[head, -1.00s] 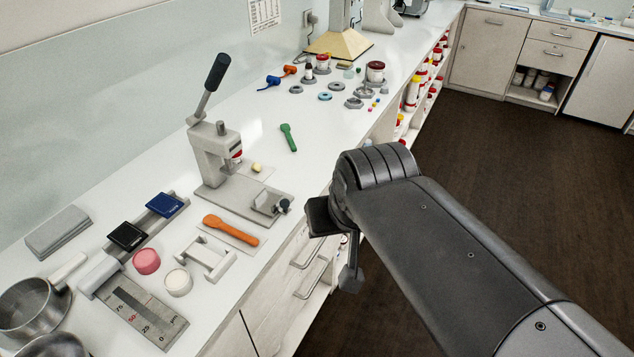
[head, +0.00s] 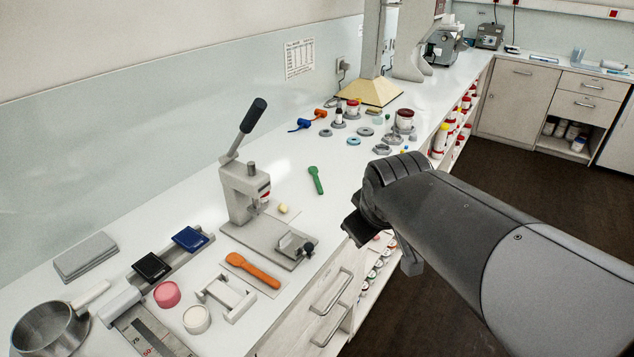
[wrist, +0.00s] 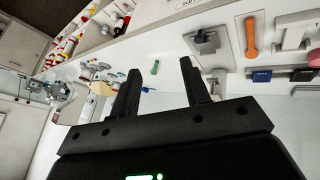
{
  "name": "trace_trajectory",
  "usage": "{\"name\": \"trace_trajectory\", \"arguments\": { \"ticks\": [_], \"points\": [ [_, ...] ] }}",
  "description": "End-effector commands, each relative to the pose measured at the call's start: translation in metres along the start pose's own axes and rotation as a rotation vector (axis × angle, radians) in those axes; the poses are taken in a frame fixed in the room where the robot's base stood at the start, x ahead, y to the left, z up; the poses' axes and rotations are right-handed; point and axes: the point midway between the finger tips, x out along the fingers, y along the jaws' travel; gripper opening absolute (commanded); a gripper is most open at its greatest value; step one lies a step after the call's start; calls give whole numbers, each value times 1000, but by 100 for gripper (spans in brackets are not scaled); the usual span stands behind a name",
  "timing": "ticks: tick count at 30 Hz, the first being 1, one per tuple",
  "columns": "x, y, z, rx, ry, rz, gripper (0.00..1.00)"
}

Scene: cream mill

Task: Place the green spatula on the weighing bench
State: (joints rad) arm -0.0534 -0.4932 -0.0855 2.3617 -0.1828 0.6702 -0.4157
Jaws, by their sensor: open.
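The green spatula (head: 315,180) lies flat on the white bench top (head: 345,208), to the right of the lever press. It also shows in the wrist view (wrist: 155,67), seen beyond and between my fingers. My gripper (wrist: 158,84) is open and empty, its two black fingers spread apart. In the head view my arm is at the right, with its end (head: 352,225) beside the bench's front edge and apart from the spatula. Which surface is the weighing bench I cannot tell for sure.
A lever press (head: 245,195) stands on the bench, with an orange spatula (head: 252,271) in front of it. Rings and jars (head: 403,122) stand behind the green spatula. A far counter (head: 545,68) lies across the dark floor (head: 475,220). Drawer handles (head: 332,290) stick out at the front.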

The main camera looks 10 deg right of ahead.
Motion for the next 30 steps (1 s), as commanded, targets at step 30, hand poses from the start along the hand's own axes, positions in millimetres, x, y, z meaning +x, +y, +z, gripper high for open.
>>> {"name": "trace_trajectory", "arguments": {
  "ticks": [30],
  "points": [
    [299,101,-203,-2246,-14,450,43]
  ]
}}
